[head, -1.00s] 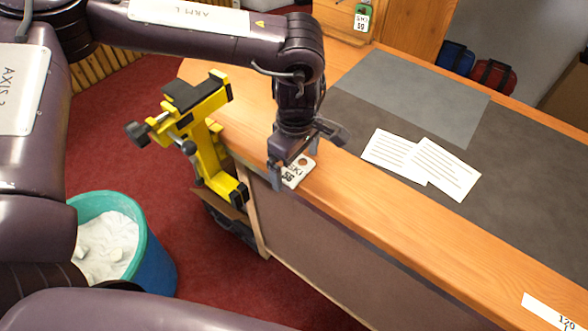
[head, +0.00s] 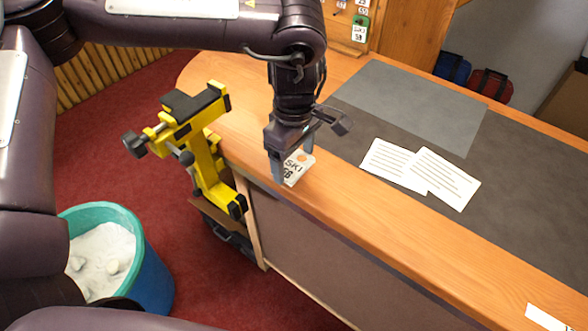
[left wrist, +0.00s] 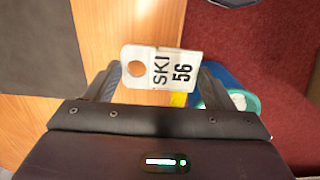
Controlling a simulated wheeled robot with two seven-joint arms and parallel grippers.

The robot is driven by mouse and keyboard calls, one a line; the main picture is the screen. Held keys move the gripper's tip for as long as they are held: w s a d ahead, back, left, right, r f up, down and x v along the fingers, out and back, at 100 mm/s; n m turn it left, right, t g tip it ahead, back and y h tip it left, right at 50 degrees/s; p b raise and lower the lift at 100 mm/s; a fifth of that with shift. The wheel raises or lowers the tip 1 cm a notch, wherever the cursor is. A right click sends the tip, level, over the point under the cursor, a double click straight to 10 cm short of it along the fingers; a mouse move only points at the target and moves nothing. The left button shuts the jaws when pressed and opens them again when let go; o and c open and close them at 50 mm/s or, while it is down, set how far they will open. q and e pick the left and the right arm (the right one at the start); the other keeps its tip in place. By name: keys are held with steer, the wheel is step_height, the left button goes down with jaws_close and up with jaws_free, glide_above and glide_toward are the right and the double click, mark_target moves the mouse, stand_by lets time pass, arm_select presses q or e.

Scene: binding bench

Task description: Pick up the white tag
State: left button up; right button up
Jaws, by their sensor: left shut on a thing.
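The white tag (head: 296,169), with a round hole and the print "SKI 56", is between the fingers of my left gripper (head: 292,164) at the bench's front edge. In the left wrist view the tag (left wrist: 170,58) faces the camera, its hole end to the left, and the left gripper (left wrist: 161,80) is shut on it, one finger at each end. In the head view the tag looks tilted up, partly hidden by a finger. Its clearance above the wood is hard to tell. My right gripper is not in view.
A yellow clamp-like stand (head: 205,160) is close left of the gripper. A teal bin (head: 133,240) stands on the red carpet. Two printed sheets (head: 440,178) lie on the bench's grey mat (head: 400,100). A green-and-white tag (head: 360,28) hangs at the back.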

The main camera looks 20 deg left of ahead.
mark_target(294, 165)
arm_select(q)
step_height(294, 165, up, 16)
steer(key=p, duration=0.1)
steer(key=shift+f, duration=0.25)
